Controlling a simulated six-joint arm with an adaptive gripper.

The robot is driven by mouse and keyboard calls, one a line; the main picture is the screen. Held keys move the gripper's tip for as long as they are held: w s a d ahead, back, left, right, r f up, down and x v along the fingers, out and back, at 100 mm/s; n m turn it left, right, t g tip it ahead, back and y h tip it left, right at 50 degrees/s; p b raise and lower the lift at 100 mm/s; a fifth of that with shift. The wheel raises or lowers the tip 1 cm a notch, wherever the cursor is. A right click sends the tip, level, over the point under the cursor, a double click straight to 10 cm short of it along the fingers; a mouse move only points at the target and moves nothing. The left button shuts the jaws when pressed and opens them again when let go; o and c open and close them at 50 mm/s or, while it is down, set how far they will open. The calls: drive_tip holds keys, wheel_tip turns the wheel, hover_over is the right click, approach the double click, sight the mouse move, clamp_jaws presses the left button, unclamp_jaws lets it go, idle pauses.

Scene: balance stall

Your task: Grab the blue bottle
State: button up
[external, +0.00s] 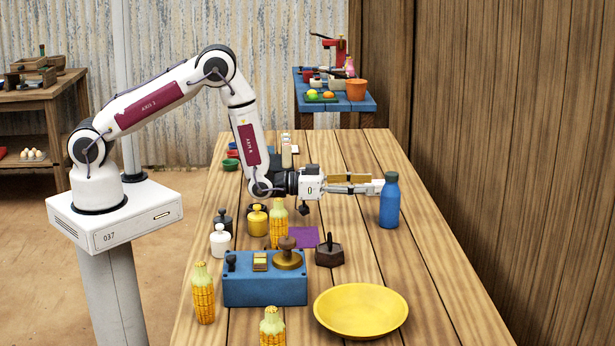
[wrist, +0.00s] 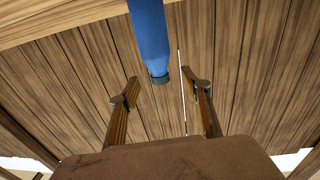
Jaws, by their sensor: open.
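The blue bottle (external: 390,203) stands upright on the wooden table, toward its right side, with a grey cap. My gripper (external: 375,187) is level with the bottle's upper part and reaches toward it from the left. In the wrist view the blue bottle (wrist: 149,35) lies ahead of my gripper (wrist: 160,88), roughly in line with the space between the fingers. The fingers are apart and nothing is held. Whether a fingertip touches the bottle is hard to tell in the external view.
A yellow plate (external: 361,311), a dark weight (external: 329,252), a blue box (external: 265,278) and several corn cobs (external: 203,293) are nearer the camera. Yellow (external: 258,221) and white (external: 220,241) weights stand left. The table (external: 440,275) is clear around the bottle.

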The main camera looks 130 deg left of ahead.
sight(392, 182)
drive_tip(key=shift+w, duration=0.1)
drive_tip(key=shift+x, duration=1.2)
drive_tip(key=shift+r+x, duration=0.1)
drive_tip(key=shift+x, duration=0.65)
drive_tip(key=shift+r+x, duration=0.15)
drive_tip(key=shift+x, duration=1.7)
drive_tip(key=shift+w+d, duration=0.1)
drive_tip(key=shift+c, duration=0.4)
drive_tip(key=c, duration=1.2)
clamp_jaws()
